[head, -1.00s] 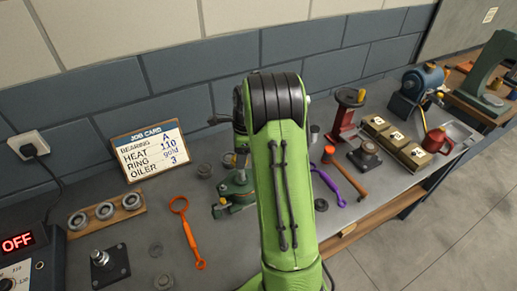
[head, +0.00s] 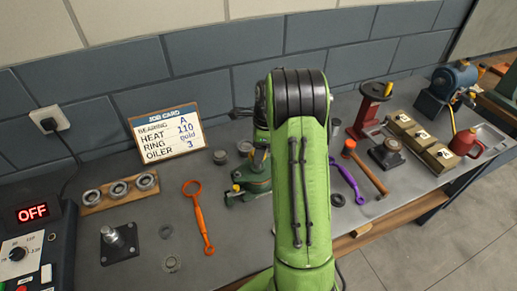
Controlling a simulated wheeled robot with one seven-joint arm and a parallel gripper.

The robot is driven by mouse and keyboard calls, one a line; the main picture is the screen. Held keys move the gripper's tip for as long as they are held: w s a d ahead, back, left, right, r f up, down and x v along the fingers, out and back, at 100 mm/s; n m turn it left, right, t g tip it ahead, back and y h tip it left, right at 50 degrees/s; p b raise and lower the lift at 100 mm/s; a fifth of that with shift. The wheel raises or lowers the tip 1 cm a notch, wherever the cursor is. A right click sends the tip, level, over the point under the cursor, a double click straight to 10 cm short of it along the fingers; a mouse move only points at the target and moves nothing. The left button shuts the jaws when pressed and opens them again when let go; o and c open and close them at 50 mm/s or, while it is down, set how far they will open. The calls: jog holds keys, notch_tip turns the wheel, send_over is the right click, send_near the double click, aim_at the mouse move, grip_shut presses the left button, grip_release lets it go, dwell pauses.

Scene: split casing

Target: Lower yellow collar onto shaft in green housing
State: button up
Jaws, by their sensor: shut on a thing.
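A green housing-like fixture (head: 252,176) stands on the grey bench, just left of my raised green arm in the head view. The arm covers its right part. I cannot make out a shaft in it. Dark parts show above it at the arm's left edge, too small and covered to tell apart.
Left of the fixture are an orange wrench (head: 197,215), a wooden bearing rack (head: 120,192), a black plate with a stub (head: 119,243) and a heater reading OFF (head: 33,213). A job card (head: 166,131) stands behind. Right are a hammer (head: 366,168) and a red stand (head: 371,108).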

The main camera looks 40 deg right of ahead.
jog(key=shift+f+b, duration=0.85)
jog(key=shift+f, duration=0.55)
jog(key=shift+f, duration=0.4)
dwell(0.5)
jog(key=o, duration=1.1)
jog(key=shift+o, duration=0.2)
notch_tip(320, 180, up, 7)
jog(key=p, duration=0.6)
jog(key=shift+r, duration=0.1)
jog(key=shift+f, duration=0.2)
